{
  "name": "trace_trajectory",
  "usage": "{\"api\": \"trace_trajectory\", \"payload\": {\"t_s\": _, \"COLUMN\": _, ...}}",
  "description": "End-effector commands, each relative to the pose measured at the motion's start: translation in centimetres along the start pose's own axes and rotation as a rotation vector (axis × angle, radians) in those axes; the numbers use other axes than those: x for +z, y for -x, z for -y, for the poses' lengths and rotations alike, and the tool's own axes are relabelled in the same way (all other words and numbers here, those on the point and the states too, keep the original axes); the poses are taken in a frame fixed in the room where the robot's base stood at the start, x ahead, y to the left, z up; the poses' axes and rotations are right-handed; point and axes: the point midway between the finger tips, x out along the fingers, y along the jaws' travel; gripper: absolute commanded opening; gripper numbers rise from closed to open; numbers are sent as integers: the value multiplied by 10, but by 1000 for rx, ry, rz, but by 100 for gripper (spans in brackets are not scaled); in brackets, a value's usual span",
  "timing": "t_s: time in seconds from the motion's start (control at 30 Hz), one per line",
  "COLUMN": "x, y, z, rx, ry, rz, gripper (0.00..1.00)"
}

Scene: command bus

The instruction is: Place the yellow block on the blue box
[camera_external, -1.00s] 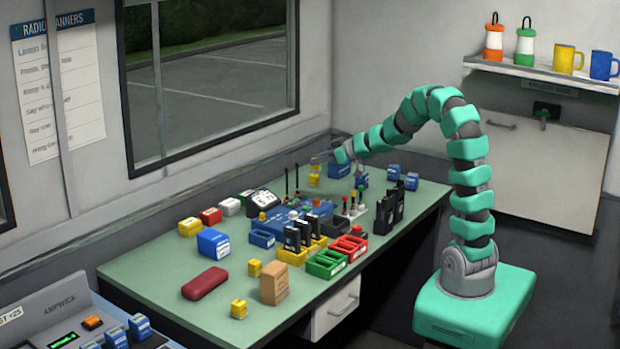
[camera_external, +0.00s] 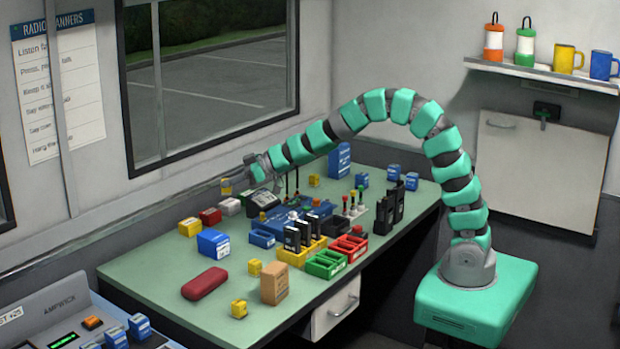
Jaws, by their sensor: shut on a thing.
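My gripper (camera_external: 236,180) is at the end of the teal arm, raised over the far left part of the table near the window wall. It is shut on a small yellow block (camera_external: 226,188), which hangs in the air at its tip. A blue box (camera_external: 212,243) with a white label sits on the left part of the table, below the gripper in the picture and apart from it. A taller blue box (camera_external: 339,161) stands at the table's far end, behind the arm. I cannot tell which one the task names.
A yellow box (camera_external: 189,227), a red box (camera_external: 210,216) and a white box (camera_external: 230,206) stand near the wall edge. A red case (camera_external: 205,283) and a tan box (camera_external: 274,283) are in front. Radios and coloured trays (camera_external: 326,264) crowd the middle. The table's front left (camera_external: 150,280) is clear.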

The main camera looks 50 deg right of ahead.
Motion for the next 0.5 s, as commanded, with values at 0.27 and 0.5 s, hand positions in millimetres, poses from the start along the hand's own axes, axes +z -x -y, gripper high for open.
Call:
{"api": "trace_trajectory", "payload": {"t_s": 0.27, "x": -18, "y": -35, "z": 64, "rx": -65, "ry": 20, "rz": 2, "gripper": 4}}
{"api": "trace_trajectory", "payload": {"t_s": 0.5, "x": -11, "y": -45, "z": 76, "rx": -75, "ry": 21, "rz": 4, "gripper": 4}}
